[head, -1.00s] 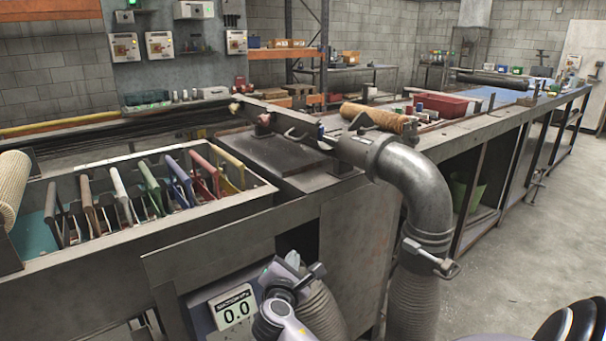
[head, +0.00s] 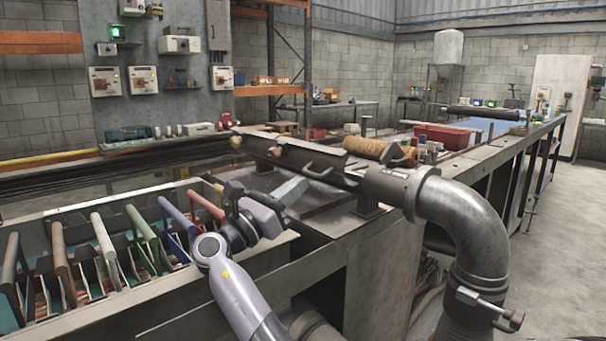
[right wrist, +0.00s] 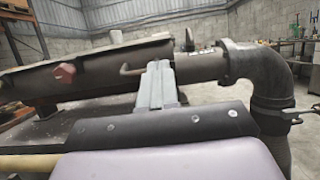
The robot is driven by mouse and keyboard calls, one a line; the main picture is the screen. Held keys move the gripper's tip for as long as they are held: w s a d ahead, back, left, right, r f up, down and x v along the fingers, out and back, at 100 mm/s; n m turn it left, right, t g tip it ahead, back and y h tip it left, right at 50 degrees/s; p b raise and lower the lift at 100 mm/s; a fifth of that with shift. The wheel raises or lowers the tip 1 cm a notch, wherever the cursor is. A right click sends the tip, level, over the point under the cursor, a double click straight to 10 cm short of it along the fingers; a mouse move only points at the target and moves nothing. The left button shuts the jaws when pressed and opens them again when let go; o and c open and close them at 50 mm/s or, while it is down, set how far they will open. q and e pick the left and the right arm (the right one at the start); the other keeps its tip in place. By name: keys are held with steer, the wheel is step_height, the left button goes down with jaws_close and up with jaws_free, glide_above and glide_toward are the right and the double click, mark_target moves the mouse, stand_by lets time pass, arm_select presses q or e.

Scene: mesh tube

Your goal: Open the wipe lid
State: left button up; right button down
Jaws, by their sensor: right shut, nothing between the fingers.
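The long grey metal tube housing (head: 335,178) runs from the back left to a flanged pipe elbow. Its narrow top cover, which looks like the wipe lid (head: 300,143), lies down along it. A small bent handle (head: 318,177) sticks out from its near side; the handle also shows in the right wrist view (right wrist: 131,70), just left of the fingers. My right gripper (head: 297,188) is shut and empty, just in front of the housing near the handle. Its grey fingers (right wrist: 158,85) point at the housing in the right wrist view. I cannot tell whether they touch it. My left gripper is out of view.
An open trough (head: 60,330) with several coloured hinged plates stands at the left. The large pipe elbow (head: 465,220) stands at the right of the housing. A rope spool (head: 372,149) and a red bin (head: 445,135) lie on the bench behind. Open floor lies at the right.

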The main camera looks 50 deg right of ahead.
mark_target(336, 156)
steer(key=x, duration=0.8)
steer(key=shift+s+d+r, duration=0.1)
steer(key=shift+s+d, duration=0.05)
steer(key=shift+s, duration=0.05)
steer(key=shift+d+r, duration=0.15)
steer(key=shift+d, duration=0.3)
arm_select(q)
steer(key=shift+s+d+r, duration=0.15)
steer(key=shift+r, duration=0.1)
steer(key=shift+p, duration=0.3)
